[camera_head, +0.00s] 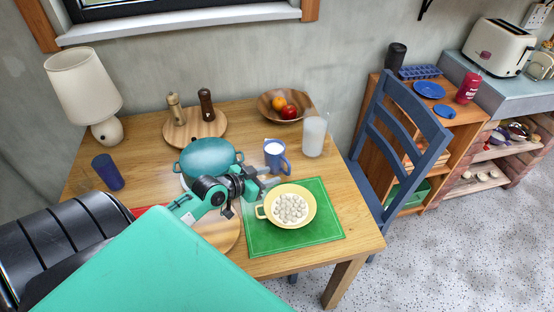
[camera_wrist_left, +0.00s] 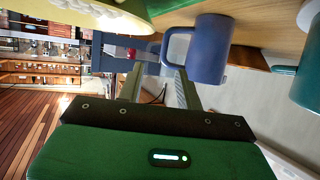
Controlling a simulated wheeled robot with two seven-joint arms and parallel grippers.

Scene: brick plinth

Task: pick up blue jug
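The blue jug (camera_head: 274,158) stands upright on the wooden table with something white inside and its handle towards the right in the head view. My left gripper (camera_head: 266,179) is just in front of it, low over the table. In the left wrist view the jug (camera_wrist_left: 209,50) is beyond the fingertips, with its handle reaching across in front of the gap between the fingers. The left gripper (camera_wrist_left: 158,68) is open there, its two fingers apart with nothing between them. I cannot tell whether a finger touches the handle. My right gripper is not in view.
A teal pot (camera_head: 208,157) stands left of the jug. A yellow pan (camera_head: 271,217) of white pieces sits on a green mat (camera_head: 328,228) in front. A frosted glass (camera_head: 314,137) and a wooden bowl (camera_head: 268,108) are behind. A blue chair (camera_head: 403,130) stands at the right.

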